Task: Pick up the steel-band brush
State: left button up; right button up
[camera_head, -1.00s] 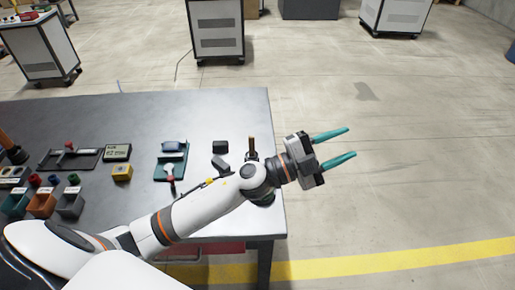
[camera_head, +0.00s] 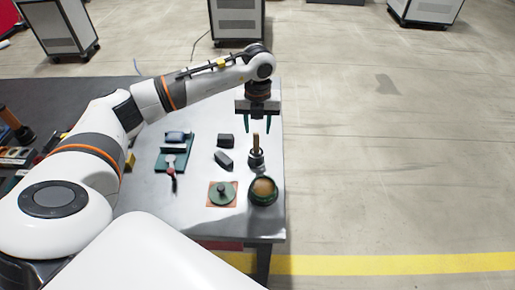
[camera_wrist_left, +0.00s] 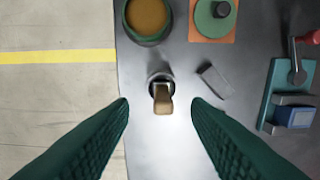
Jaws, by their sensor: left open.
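A brush with an upright wooden handle (camera_head: 256,142) stands on the grey table, its base in a dark round holder or collar (camera_head: 256,160); its bristles are hidden. I cannot make out a steel band at this size. In the left wrist view the wooden handle (camera_wrist_left: 162,98) shows from above, between the fingers. My left gripper (camera_head: 259,128) is open and empty, pointing down, with its green fingertips around or just above the handle top. The left wrist view shows the fingers (camera_wrist_left: 160,104) wide apart, neither touching the handle. My right gripper is out of view.
A dark green bowl (camera_head: 263,191) with a brown inside and a green disc on an orange plate (camera_head: 211,201) are at the front. Two dark blocks (camera_head: 226,141) (camera_head: 223,161) and a teal fixture (camera_head: 168,159) lie left. The table's right edge (camera_head: 283,150) is close.

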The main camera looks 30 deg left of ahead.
aim_at(258, 135)
pick_arm(q)
notch_tip(258, 135, down, 4)
jog(key=shift+r+p, duration=0.1)
jog(key=shift+p, duration=0.3)
jog(key=f, duration=0.1)
jog(key=f+p, duration=0.1)
jog(key=f, duration=0.1)
jog(key=f+p, duration=0.1)
jog(key=shift+w+a+f, duration=0.2)
jog(key=shift+a+f, duration=0.1)
jog(key=shift+a, duration=0.1)
jog(key=shift+f, duration=0.5)
jog(key=shift+c, duration=0.2)
grip_shut()
